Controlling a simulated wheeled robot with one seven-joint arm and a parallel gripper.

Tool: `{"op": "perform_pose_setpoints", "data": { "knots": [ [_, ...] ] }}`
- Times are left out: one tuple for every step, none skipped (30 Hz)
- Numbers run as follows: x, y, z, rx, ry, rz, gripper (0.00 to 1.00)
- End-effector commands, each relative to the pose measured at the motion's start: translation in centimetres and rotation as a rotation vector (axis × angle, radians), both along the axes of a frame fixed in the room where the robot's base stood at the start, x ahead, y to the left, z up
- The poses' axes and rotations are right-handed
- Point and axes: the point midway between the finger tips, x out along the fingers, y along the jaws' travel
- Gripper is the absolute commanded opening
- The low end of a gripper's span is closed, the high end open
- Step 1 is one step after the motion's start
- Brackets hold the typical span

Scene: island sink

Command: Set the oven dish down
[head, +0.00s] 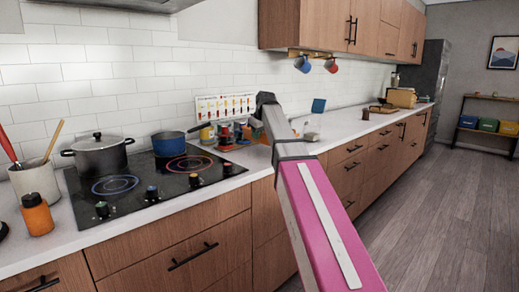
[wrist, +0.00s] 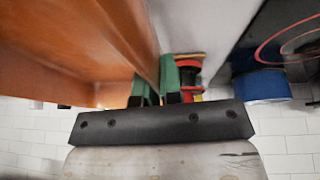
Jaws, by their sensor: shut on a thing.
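The orange oven dish (wrist: 75,45) fills the left of the wrist view, close to the camera. My gripper (wrist: 158,82) has its green fingers on either side of the dish's edge and is shut on it. In the head view my gripper (head: 262,124) is over the counter just right of the cooktop, and a small orange patch beside it may be the dish. My arm hides most of that spot. I cannot tell whether the dish touches the counter (head: 355,124).
The black cooktop (head: 150,182) holds a grey lidded pot (head: 98,158) and a blue pan (head: 170,145). Colourful jars (head: 224,133) stand near the wall by my gripper. A wooden box (head: 401,97) is farther along. Some counter between is bare.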

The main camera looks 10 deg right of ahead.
Motion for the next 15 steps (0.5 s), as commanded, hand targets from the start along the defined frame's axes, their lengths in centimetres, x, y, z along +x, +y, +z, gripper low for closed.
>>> {"op": "perform_pose_setpoints", "data": {
  "knots": [
    [-0.1, 0.0, -1.0, 0.000, 0.000, 0.001, 0.00],
    [-0.1, 0.0, -1.5, 0.000, 0.000, 0.001, 0.00],
    [-0.1, 0.0, -2.1, -0.001, -0.001, 0.001, 0.00],
    [0.0, 0.0, -2.4, 0.000, -0.002, 0.001, 0.00],
    [0.0, 0.0, -2.6, 0.000, -0.002, 0.001, 0.00],
    [0.0, 0.0, -2.9, 0.000, -0.002, 0.001, 0.00],
    [0.0, 0.0, -3.0, 0.000, -0.002, 0.001, 0.00],
    [0.0, 0.0, -3.2, 0.000, -0.002, 0.001, 0.00],
    [0.0, 0.0, -3.5, 0.000, -0.002, 0.001, 0.00],
    [0.0, 0.0, -3.7, 0.000, -0.002, 0.001, 0.00],
    [0.0, 0.0, -4.0, 0.000, -0.002, 0.001, 0.00],
    [0.0, 0.0, -4.5, 0.000, -0.002, 0.001, 0.00],
    [0.0, 0.0, -4.9, 0.000, -0.002, 0.001, 0.00],
    [0.0, 0.0, -5.3, 0.000, -0.002, 0.001, 0.00],
    [0.0, 0.0, -5.8, 0.000, -0.002, 0.001, 0.00]
  ]
}}
